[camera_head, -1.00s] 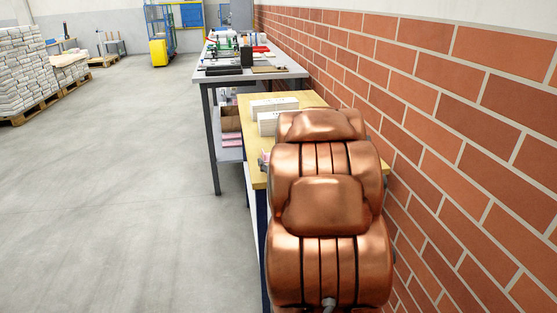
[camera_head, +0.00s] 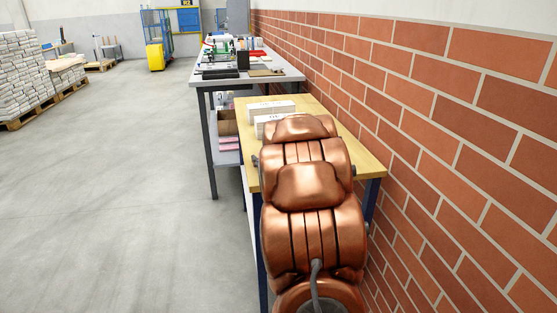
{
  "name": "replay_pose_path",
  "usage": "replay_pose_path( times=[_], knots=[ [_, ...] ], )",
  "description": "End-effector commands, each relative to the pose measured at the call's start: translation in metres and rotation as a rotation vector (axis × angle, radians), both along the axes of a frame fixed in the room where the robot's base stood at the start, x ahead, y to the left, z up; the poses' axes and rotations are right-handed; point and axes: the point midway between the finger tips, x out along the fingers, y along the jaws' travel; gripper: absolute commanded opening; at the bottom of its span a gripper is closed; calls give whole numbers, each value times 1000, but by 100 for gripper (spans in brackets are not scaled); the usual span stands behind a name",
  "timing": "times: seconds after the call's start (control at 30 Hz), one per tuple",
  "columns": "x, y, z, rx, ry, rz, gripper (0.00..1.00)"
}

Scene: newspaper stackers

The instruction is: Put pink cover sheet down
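My copper-coloured arm fills the middle of the head view and hides most of what lies beyond it. Small dark grey parts show at its left side (camera_head: 256,162) and right side; they may belong to my gripper, but its fingertips are hidden. I cannot tell whether it is open or shut. No pink sheet shows on the visible part of the wooden table (camera_head: 318,106). Pink sheets (camera_head: 229,144) lie on the shelf under the grey table, to the left of the wooden table. I cannot tell which of them, if any, is the cover sheet.
White stacks (camera_head: 271,112) stand on the wooden table behind my arm. A cardboard box (camera_head: 227,122) sits on the grey table's lower shelf. The grey table (camera_head: 292,76) holds tools. A brick wall (camera_head: 450,150) closes the right side. Open floor (camera_head: 130,190) lies to the left.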

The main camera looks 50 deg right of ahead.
Motion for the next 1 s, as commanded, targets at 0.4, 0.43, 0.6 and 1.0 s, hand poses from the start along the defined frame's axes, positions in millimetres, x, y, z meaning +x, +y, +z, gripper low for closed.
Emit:
replay_pose_path(
  times=[0.4,0.43,0.6,1.0],
  knots=[
    [1,-1,1,0,-1,0,18],
    [1,-1,1,0,-1,0,15],
    [1,-1,1,0,-1,0,0],
    [1,0,1,-1,-1,-1,0]
  ],
)
